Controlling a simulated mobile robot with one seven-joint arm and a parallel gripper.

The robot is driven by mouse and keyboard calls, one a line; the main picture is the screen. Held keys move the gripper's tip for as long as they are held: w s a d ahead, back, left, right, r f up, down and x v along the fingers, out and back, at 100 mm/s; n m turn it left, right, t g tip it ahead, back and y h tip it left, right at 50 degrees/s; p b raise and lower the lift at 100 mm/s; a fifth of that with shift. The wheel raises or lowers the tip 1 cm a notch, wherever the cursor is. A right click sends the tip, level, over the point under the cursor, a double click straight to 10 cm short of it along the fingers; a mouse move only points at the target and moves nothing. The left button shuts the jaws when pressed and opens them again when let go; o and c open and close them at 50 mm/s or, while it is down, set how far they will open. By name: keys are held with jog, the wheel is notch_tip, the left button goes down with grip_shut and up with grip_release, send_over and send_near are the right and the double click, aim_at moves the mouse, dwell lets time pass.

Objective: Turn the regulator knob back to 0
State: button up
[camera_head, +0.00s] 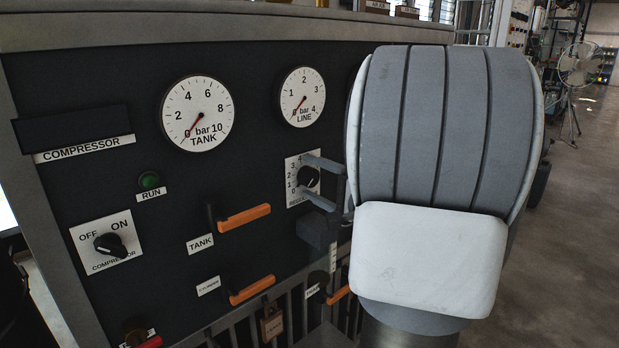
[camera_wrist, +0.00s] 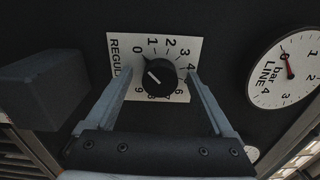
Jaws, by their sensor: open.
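The black regulator knob (camera_head: 309,179) sits on a white numbered plate (camera_head: 292,160) on the dark panel. In the wrist view the knob (camera_wrist: 160,78) carries a white line that points up and left, on the side between 0 and 9, closer to 0; whether it lines up exactly with the 0 mark is unclear. My gripper (camera_head: 304,173) is open at the knob. In the wrist view the fingertips of my gripper (camera_wrist: 159,76) stand to the left and right of the knob, with a gap on both sides. The fingers hide parts of the plate's lower edge.
The LINE gauge (camera_head: 302,97) and TANK gauge (camera_head: 198,113) have needles near 0. Orange-handled levers (camera_head: 244,217) and (camera_head: 252,290) stick out below, left of my gripper. The compressor switch (camera_head: 110,245) is at the far left. A dark block (camera_wrist: 42,88) stands left of my fingers.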

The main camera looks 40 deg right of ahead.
jog(key=s, duration=0.7)
jog(key=shift+d, duration=0.25)
jog(key=shift+s, duration=0.1)
